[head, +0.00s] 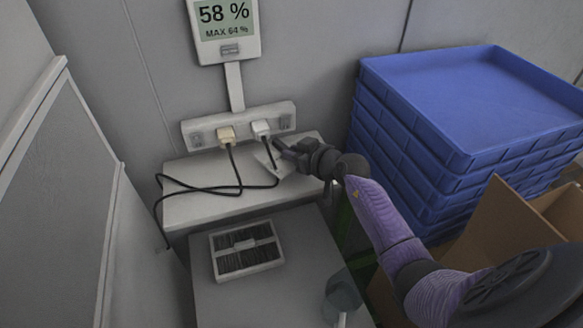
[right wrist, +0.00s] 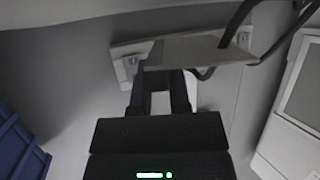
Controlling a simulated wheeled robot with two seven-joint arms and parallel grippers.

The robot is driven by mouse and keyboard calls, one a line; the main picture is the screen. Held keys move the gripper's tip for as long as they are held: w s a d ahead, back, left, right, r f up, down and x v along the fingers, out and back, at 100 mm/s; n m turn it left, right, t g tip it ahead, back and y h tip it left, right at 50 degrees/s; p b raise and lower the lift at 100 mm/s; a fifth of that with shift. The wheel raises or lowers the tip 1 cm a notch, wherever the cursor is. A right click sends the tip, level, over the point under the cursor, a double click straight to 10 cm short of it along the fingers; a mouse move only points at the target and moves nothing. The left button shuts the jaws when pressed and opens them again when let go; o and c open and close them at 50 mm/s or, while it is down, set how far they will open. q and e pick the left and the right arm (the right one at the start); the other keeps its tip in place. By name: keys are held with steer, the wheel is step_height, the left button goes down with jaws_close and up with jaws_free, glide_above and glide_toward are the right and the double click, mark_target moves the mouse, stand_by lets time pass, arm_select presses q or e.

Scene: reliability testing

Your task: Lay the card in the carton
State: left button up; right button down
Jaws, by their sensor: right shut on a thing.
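My right gripper (head: 285,152) reaches in from the right over the white shelf. It is shut on a pale, flat card (head: 267,161), which shows just left of the fingertips, near the wall sockets. In the right wrist view the card (right wrist: 200,52) is seen as a thin plate across the tips of the dark gripper fingers (right wrist: 162,85). The brown cardboard carton (head: 497,222) stands open at the lower right, partly hidden by my right arm. The inside of the carton is mostly hidden. My left gripper is not in view.
A power strip (head: 198,130) with two plugs and black cables (head: 190,189) lies close behind the card. A humidity display (head: 225,28) hangs above. Stacked blue trays (head: 470,90) stand between the shelf and the right edge. A framed filter (head: 246,249) lies on the lower surface.

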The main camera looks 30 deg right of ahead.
steer(key=shift+w+f, duration=0.2)
steer(key=shift+w, duration=0.05)
step_height(320, 180, down, 4)
steer(key=b, duration=0.3)
steer(key=shift+r, duration=0.5)
steer(key=shift+f, duration=0.15)
steer(key=c, duration=0.6)
jaws_free()
